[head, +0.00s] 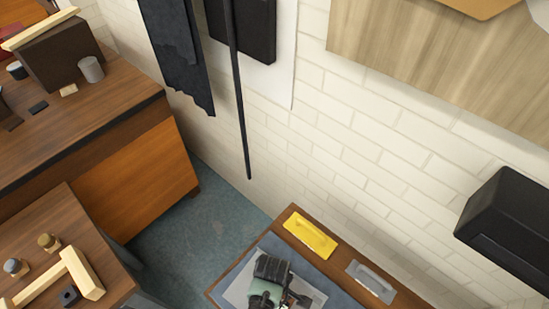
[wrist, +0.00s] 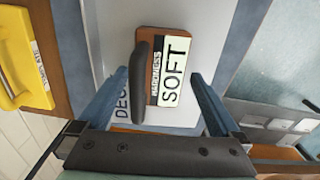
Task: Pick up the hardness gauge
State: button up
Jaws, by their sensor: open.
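The hardness gauge (wrist: 177,88) is a brown block with a pale label reading "HARDNESS" and "SOFT" and a black handle (wrist: 139,82) along its left side. It lies on a white lettered sheet (wrist: 105,28) in the wrist view. My gripper (wrist: 158,74) is open, with one blue finger towards each side of the gauge in the picture. I cannot tell how high the fingers are above it. In the head view my gripper (head: 268,292) is over the sheet at the bottom, and the gauge is not clearly visible there.
A yellow handled tool (head: 310,235) and a grey handled tool (head: 371,281) lie on the table's wooden edge by the brick wall. The yellow tool also shows in the wrist view (wrist: 22,60). Another table (head: 40,230) with wooden pieces stands at left.

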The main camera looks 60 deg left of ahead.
grip_shut()
dwell(0.4)
jog(key=shift+r, duration=0.1)
